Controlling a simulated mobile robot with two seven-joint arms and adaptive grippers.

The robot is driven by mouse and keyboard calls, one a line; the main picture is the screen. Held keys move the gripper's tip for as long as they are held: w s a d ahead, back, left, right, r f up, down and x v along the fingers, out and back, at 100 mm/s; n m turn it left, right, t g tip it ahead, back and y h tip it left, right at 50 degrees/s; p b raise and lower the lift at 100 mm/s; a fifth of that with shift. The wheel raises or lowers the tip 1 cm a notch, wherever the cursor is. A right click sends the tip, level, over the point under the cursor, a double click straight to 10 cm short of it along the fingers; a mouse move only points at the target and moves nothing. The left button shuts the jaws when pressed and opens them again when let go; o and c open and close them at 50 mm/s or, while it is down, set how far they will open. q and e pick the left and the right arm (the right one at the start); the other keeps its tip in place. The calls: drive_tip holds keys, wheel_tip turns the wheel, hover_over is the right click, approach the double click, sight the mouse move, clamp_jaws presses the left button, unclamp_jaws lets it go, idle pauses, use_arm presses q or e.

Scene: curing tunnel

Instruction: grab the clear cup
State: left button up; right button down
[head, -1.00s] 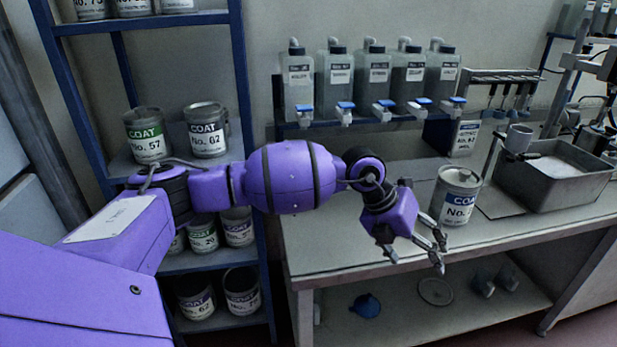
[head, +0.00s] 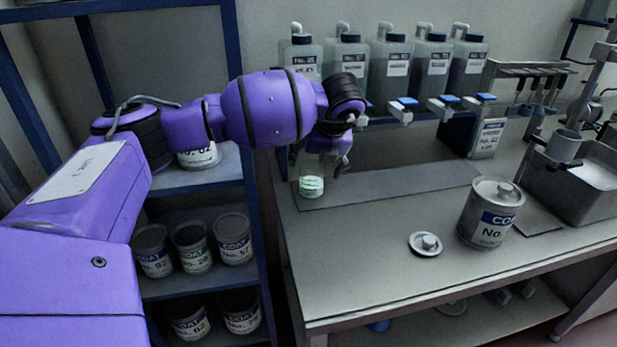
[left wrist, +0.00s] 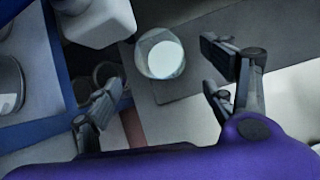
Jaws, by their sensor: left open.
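The clear cup (head: 311,185) stands upright at the left end of the grey strip on the bench, with a pale, whitish-green content low in it. It also shows in the left wrist view (left wrist: 160,53), top centre. My left gripper (head: 318,160) is open at the cup, and its wrist hides the area above the cup. In the left wrist view the open fingers (left wrist: 160,80) are spread to either side, with the cup between and beyond them. I cannot tell whether a finger touches it. My right gripper is not in view.
Several jugs (head: 388,70) with blue taps line the bench's back, close to my wrist. A COAT can (head: 491,212) and a knobbed lid (head: 425,243) stand to the right. The shelf rack (head: 258,230) borders the left. The bench's front middle is clear.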

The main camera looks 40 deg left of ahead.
sight(312, 174)
use_arm(q)
drive_tip(key=x, duration=0.7)
drive_tip(key=shift+d+f+p, duration=0.1)
drive_tip(key=shift+d+p, duration=0.05)
drive_tip(key=shift+p, duration=0.15)
drive_tip(key=shift+c, duration=0.4)
drive_tip(key=c, duration=1.3)
drive_tip(key=shift+c, duration=0.4)
